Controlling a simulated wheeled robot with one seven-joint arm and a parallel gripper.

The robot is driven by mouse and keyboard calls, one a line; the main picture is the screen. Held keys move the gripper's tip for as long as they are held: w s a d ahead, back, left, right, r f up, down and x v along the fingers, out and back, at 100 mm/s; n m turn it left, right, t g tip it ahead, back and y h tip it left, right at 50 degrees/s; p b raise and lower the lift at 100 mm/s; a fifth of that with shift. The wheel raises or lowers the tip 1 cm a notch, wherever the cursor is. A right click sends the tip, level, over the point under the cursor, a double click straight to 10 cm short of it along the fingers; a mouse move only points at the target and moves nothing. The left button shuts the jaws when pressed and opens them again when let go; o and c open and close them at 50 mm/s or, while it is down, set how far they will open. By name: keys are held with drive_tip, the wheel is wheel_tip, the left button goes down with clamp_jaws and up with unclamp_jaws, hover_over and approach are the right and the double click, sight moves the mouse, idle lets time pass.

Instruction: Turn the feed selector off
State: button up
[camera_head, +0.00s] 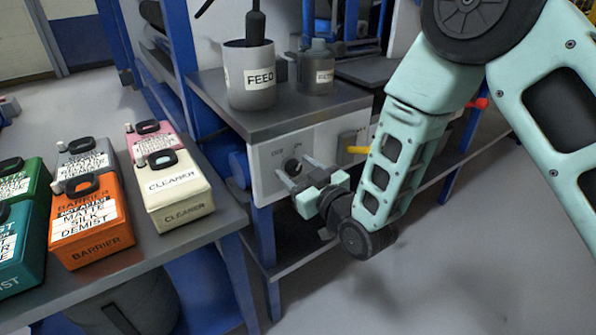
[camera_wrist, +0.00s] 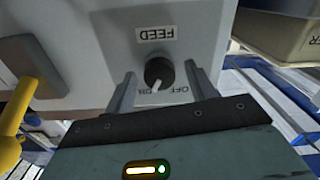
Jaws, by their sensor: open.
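The feed selector is a round black knob (camera_head: 293,166) with a white pointer, on the pale front panel (camera_head: 329,140) below the bench top. In the wrist view, the knob (camera_wrist: 159,72) appears upside down with its FEED label (camera_wrist: 160,33). Its pointer is turned toward the ON mark, and the OFF mark (camera_wrist: 179,90) is beside it. My gripper (camera_head: 297,171) is open in front of the panel. In the wrist view, its two fingers stand on either side of the knob with visible gaps. I cannot tell how far their tips reach along it.
A yellow handle (camera_head: 357,149) projects from the panel right of the knob. The left table holds an orange can (camera_head: 90,235), a cream CLEANER can (camera_head: 175,190) and several others. The floor (camera_head: 420,270) at right is clear.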

drive_tip(key=c, duration=1)
drive_tip(key=shift+o, duration=0.2)
drive_tip(key=shift+n, duration=0.3)
drive_tip(key=n+b, duration=0.3)
drive_tip(key=n, duration=0.2)
drive_tip(key=shift+f, duration=0.15)
drive_tip(key=n+b, duration=0.1)
drive_tip(key=n, duration=0.5)
drive_tip(key=shift+n+b, duration=0.3)
drive_tip(key=o, duration=1)
drive_tip(key=shift+c, duration=0.2)
drive_tip(key=shift+s, duration=0.1)
